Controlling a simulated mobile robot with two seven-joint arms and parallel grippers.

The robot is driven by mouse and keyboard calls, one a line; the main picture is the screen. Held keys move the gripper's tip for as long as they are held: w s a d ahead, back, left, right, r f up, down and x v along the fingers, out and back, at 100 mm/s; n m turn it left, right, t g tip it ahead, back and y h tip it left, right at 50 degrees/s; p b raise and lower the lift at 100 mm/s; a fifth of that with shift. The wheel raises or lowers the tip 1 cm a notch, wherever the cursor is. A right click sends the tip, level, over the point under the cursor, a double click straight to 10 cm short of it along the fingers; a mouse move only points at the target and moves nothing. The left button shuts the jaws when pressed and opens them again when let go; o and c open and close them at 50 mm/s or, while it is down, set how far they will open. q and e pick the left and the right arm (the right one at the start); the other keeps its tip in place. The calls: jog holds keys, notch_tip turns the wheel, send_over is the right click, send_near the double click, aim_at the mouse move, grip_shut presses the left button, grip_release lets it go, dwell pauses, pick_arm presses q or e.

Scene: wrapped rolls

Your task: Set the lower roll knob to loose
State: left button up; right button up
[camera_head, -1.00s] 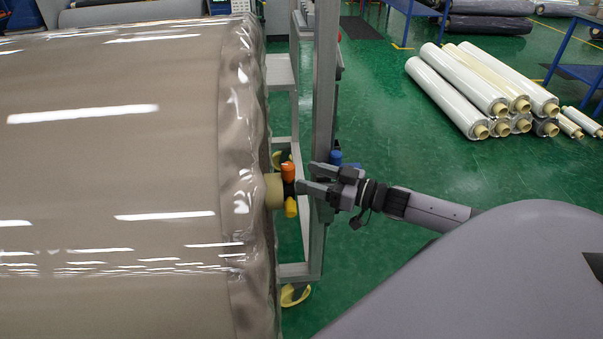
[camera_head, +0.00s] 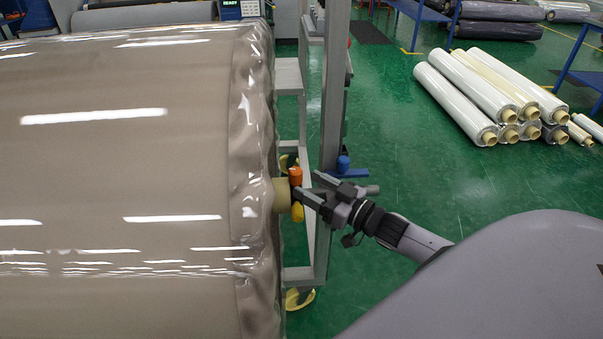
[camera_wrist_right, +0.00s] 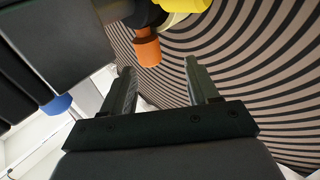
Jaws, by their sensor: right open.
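The knob at the roll's end has an orange arm (camera_head: 295,176) and a yellow arm (camera_head: 297,212) on a dark hub, beside the pale core (camera_head: 281,195) of the large wrapped brown roll (camera_head: 120,170). In the right wrist view the orange arm (camera_wrist_right: 147,48) shows just beyond the fingertips, nearer the left finger, and the yellow arm (camera_wrist_right: 198,18) is at the top edge. My right gripper (camera_head: 305,183) is open at the knob, its lower fingertip overlapping the hub in the head view. No grip on the knob shows. My left gripper is out of view.
A grey upright frame post (camera_head: 333,100) stands just behind my right gripper, with a blue fitting (camera_head: 343,164) at its side. White rolls (camera_head: 470,95) lie stacked on the green floor at the right. Striped roll layers (camera_wrist_right: 260,70) fill the right wrist view's right side.

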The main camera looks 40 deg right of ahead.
aim_at(300, 177)
jog(key=h, duration=0.1)
jog(key=m+h, duration=0.1)
jog(key=a+m+h, duration=0.1)
jog(key=shift+a+r+t, duration=0.1)
jog(key=shift+r+t, duration=0.15)
jog(key=shift+t, duration=0.15)
jog(key=shift+s+d+f+m+g+h, duration=0.1)
jog(key=shift+s+d+m+g+h, duration=0.1)
jog(key=shift+m+h, duration=0.45)
jog(key=shift+s+d+f+m+g+h, duration=0.15)
jog(key=shift+m+h, duration=0.1)
jog(key=shift+h, duration=0.7)
jog(key=shift+w, duration=3.5)
jog(key=shift+r, duration=0.1)
jog(key=c, duration=0.9)
